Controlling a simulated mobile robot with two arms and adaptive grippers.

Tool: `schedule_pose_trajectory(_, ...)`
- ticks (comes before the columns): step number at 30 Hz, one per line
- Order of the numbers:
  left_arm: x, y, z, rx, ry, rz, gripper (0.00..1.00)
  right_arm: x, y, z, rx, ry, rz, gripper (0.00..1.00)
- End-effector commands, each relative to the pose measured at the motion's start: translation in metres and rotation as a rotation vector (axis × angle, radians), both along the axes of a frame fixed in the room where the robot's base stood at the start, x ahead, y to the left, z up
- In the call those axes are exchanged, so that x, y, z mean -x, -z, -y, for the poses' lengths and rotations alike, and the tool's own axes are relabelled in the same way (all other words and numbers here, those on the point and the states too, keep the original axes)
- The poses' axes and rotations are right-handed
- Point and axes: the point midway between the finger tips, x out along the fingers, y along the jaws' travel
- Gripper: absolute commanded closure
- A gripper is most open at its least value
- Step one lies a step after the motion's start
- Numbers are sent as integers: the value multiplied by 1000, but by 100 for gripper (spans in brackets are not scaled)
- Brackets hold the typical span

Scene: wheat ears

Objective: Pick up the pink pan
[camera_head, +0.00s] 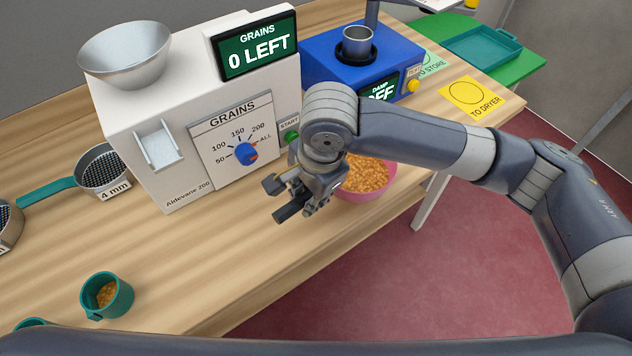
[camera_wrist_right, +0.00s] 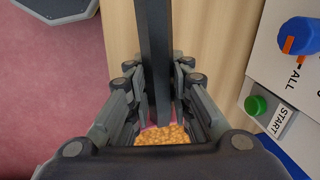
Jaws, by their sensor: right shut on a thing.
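The pink pan (camera_head: 368,192) is full of golden grains and stands at the front edge of the wooden table, partly hidden behind my right gripper and arm. My left gripper is not in view.
A white grain counter (camera_head: 180,195) reading "0 LEFT" stands behind the gripper. A blue damp meter (camera_head: 330,75) is behind the arm. A green cup (camera_head: 107,296) of grains and a sieve (camera_head: 100,170) are at left. A yellow "TO DRYER" card (camera_head: 466,95) lies at right.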

Motion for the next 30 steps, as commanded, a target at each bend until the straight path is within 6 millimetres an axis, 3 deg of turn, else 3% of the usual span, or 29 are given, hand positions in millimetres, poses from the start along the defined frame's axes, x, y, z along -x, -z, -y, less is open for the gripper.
schedule_pose_trajectory(15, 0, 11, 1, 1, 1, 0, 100, 61, -6, -25, -1, -2, 0, 100)
schedule_pose_trajectory(30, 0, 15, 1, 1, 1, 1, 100, 90, -9, -35, 0, 0, 1, 100)
